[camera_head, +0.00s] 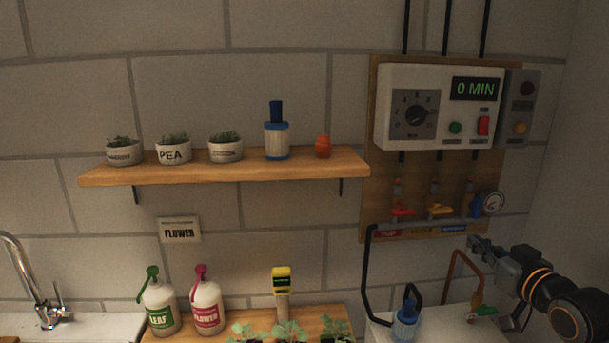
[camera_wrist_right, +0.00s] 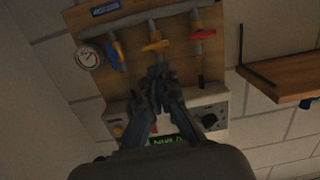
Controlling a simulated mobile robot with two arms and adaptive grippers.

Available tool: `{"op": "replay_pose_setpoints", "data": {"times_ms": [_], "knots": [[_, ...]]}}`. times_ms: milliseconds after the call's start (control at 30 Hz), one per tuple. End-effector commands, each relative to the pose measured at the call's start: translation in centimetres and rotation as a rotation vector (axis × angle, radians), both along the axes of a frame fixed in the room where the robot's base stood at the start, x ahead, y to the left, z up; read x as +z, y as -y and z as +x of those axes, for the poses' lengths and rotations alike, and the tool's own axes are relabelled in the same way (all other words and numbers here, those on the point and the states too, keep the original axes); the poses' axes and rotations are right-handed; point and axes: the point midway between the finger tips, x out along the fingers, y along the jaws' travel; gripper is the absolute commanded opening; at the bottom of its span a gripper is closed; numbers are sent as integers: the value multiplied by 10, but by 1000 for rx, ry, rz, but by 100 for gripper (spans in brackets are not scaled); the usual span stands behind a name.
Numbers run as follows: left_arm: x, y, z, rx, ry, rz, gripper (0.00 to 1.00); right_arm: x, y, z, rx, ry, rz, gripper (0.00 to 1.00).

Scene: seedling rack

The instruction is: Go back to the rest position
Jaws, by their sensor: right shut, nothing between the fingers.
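My right gripper (camera_head: 479,245) is at the right of the head view, in front of the wall beside the pipe manifold and above the white counter. It is shut and empty. In the right wrist view its closed fingers (camera_wrist_right: 158,75) point at the wooden panel (camera_wrist_right: 124,50), which appears upside down with its coloured valves. I cannot tell whether the fingers touch anything. My left gripper is not in the head view.
The timer box (camera_head: 437,107) reads 0 MIN above the pressure gauge (camera_head: 492,204). A wall shelf (camera_head: 230,168) holds pots and a blue filter. Bottles (camera_head: 207,307), a yellow meter (camera_head: 281,281) and seedlings stand below. A copper pipe (camera_head: 452,265) and blue-capped container (camera_head: 405,322) stand near my right arm.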

Motion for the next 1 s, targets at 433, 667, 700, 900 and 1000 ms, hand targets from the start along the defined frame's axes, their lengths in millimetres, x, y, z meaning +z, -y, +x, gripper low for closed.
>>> {"op": "replay_pose_setpoints", "data": {"times_ms": [433, 667, 700, 900, 1000], "knots": [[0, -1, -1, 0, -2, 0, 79, -269, -106, -169, 26, -684, -112, 0], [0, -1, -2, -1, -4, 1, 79, -318, -130, -259, 12, -916, -131, 0], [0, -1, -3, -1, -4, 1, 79, -323, -133, -272, 10, -950, -133, 0], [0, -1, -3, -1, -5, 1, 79, -338, -146, -336, -9, -1105, -134, 0], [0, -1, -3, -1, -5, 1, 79, -354, -147, -345, -15, -1144, -140, 0]]}}
